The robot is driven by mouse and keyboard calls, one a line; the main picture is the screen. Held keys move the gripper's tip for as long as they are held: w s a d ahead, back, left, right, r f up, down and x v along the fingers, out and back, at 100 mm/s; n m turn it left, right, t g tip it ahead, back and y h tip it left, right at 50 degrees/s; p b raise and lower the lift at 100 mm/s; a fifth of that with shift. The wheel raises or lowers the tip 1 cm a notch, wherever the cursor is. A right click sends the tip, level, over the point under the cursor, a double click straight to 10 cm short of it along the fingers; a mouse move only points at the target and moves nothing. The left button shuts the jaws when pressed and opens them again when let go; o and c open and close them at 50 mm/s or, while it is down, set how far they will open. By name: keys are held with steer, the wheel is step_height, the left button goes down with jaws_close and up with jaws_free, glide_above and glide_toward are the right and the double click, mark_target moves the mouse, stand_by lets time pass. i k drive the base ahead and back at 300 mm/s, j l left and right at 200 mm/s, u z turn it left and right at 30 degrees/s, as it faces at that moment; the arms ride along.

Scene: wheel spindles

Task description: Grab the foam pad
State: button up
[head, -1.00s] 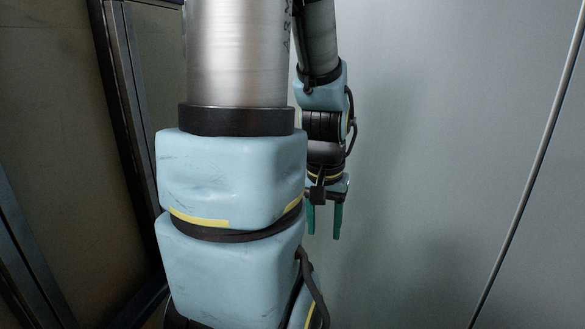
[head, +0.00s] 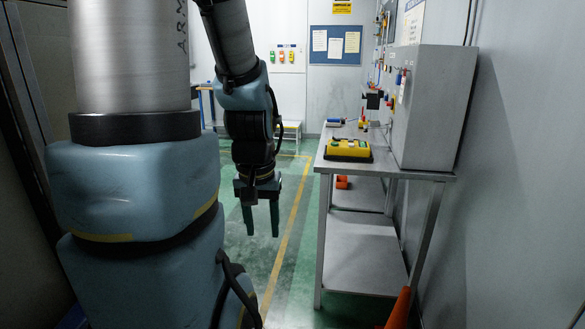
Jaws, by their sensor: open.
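My gripper (head: 261,221) hangs fingers down in the middle of the head view, over the floor and left of the metal table (head: 436,176). Its two green fingers are apart with nothing between them. I cannot make out a foam pad in this view. A yellow and black device (head: 349,149) with buttons lies on the table's front part, to the right of my gripper and apart from it.
A grey cabinet (head: 432,108) stands on the table by the right wall. Small coloured items (head: 364,119) lie farther back. An orange cone (head: 400,309) stands at the table's front. The green floor (head: 292,237) left of the table is clear. A blue noticeboard (head: 335,45) hangs behind.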

mark_target(331, 122)
steer(key=i+u, duration=0.15)
steer(key=i, duration=1.65)
steer(key=i+z, duration=0.1)
steer(key=i, duration=0.55)
steer(key=i+j, duration=0.15)
steer(key=i, duration=0.5)
steer(key=i+j+z, duration=0.15)
steer(key=i, duration=0.45)
